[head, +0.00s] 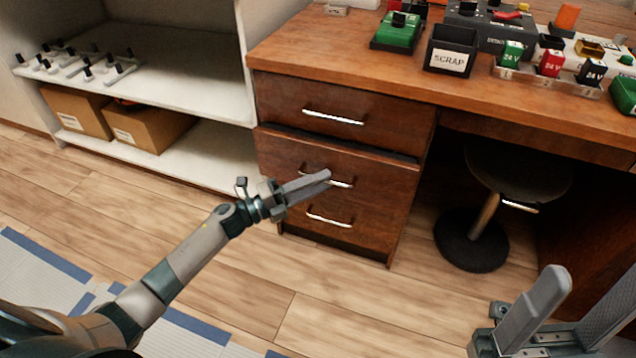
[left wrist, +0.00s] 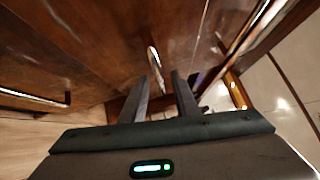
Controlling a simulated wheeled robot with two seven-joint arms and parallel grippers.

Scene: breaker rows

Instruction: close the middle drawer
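The wooden desk has a stack of three drawers at its left. The middle drawer (head: 285,157) stands slightly out, with a dark gap along its top edge below the top drawer (head: 290,100). Its silver handle (head: 345,184) is partly hidden behind my left gripper (head: 322,177). The left fingers are in front of the middle drawer, and contact cannot be told. In the left wrist view the left gripper (left wrist: 162,78) has a gap between its fingers, with a silver handle (left wrist: 153,57) just beyond the tips. My right gripper (head: 592,282) is open and empty at the lower right.
The bottom drawer (head: 310,232) looks shut. A stool (head: 472,240) stands under the desk at the right. A white shelf (head: 205,100) with cardboard boxes (head: 145,128) is at the left. The desktop holds a SCRAP bin (head: 450,58) and several breakers.

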